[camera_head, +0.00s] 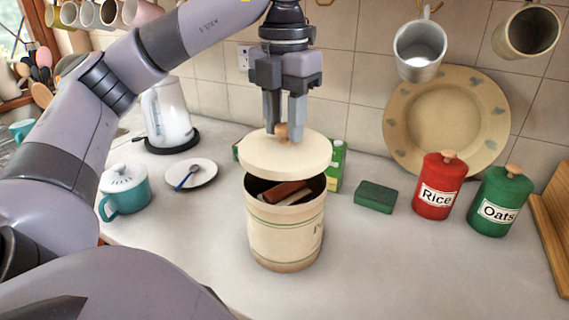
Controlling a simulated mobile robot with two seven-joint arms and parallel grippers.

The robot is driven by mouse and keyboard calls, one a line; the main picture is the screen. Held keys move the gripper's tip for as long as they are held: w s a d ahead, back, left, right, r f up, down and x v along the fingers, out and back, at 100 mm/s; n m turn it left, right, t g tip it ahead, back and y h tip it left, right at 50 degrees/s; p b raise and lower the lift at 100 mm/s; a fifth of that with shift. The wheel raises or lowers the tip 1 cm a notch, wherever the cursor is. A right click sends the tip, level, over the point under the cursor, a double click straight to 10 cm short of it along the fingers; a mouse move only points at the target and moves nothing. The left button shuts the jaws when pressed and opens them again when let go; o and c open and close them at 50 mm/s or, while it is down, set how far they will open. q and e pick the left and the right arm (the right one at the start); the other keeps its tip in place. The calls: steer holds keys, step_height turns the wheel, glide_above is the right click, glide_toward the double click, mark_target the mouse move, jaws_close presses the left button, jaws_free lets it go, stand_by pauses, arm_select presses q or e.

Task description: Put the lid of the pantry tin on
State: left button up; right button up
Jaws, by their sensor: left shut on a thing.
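The pantry tin (283,232) is a cream cylinder with thin green bands and partly visible lettering. It stands upright and open on the counter, with brown stick-like contents (284,194) showing inside. Its cream lid (285,160) has a wooden knob (282,132). My left gripper (285,130) points down and is shut on the knob, holding the lid above the tin. The lid is roughly level, covers the back of the opening in this view, and leaves a gap at the front rim. My right gripper is not in view.
A green carton (337,166) is behind the tin, and a dark green sponge (374,197) lies to its right. Red Rice (438,187) and green Oats (499,202) canisters stand further right. A teal pot (125,189), saucer (190,174) and kettle (168,115) are left. The front right counter is clear.

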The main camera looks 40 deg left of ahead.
mark_target(284, 155)
arm_select(q)
steer(key=shift+f+b, duration=0.55)
steer(key=shift+f, duration=0.95)
steer(key=shift+f+b, duration=0.45)
steer(key=shift+f, duration=1.1)
steer(key=shift+f, duration=0.15)
steer(key=o, duration=1)
steer(key=shift+o, duration=0.2)
